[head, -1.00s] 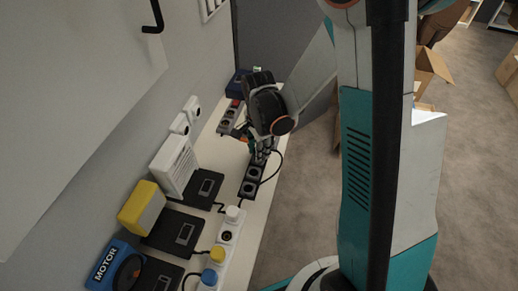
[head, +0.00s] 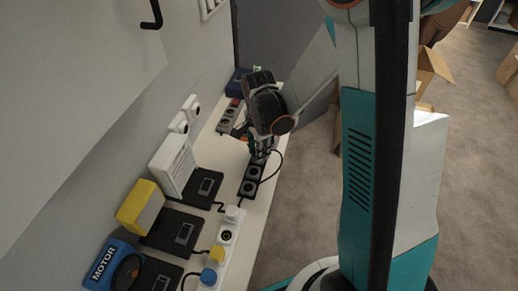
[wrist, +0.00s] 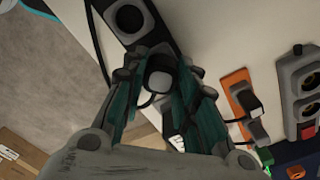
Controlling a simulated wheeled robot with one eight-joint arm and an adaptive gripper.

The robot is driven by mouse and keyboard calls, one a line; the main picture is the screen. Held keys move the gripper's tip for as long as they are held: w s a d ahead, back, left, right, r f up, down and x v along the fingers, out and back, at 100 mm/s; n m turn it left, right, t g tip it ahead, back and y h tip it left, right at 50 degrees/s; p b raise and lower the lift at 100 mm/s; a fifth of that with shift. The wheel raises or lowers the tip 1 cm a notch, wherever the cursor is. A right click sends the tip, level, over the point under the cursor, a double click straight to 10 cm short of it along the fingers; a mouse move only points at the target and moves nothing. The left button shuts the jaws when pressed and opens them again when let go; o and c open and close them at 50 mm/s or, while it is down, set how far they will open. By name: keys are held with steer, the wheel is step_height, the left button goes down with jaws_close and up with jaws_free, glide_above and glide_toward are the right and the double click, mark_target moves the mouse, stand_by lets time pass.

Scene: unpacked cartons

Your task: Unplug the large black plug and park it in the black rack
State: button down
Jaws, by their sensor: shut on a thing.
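My gripper (head: 261,149) reaches down over the far end of the black rack (head: 247,188), a long strip with round sockets. In the wrist view the fingers (wrist: 158,88) are shut on the large black plug (wrist: 160,76), whose top looks light grey. A black cable loops beside it. The rack (wrist: 148,34) shows just beyond the plug, with an empty-looking round socket near the top. The fingers hide the plug's lower end, so I cannot tell whether it is seated in the rack or held just above it.
A grey power strip (head: 228,118) and a dark blue box (head: 239,80) stand farther back. An orange strip (wrist: 240,94) carries a black plug. A white strip (head: 220,250) with white, yellow and blue plugs is nearer. Devices line the wall side; floor lies right of the bench edge.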

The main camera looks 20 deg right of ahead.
steer(key=c, duration=1.2)
jaws_free()
steer(key=shift+r, duration=0.1)
step_height(320, 180, up, 12)
steer(key=shift+f, duration=0.1)
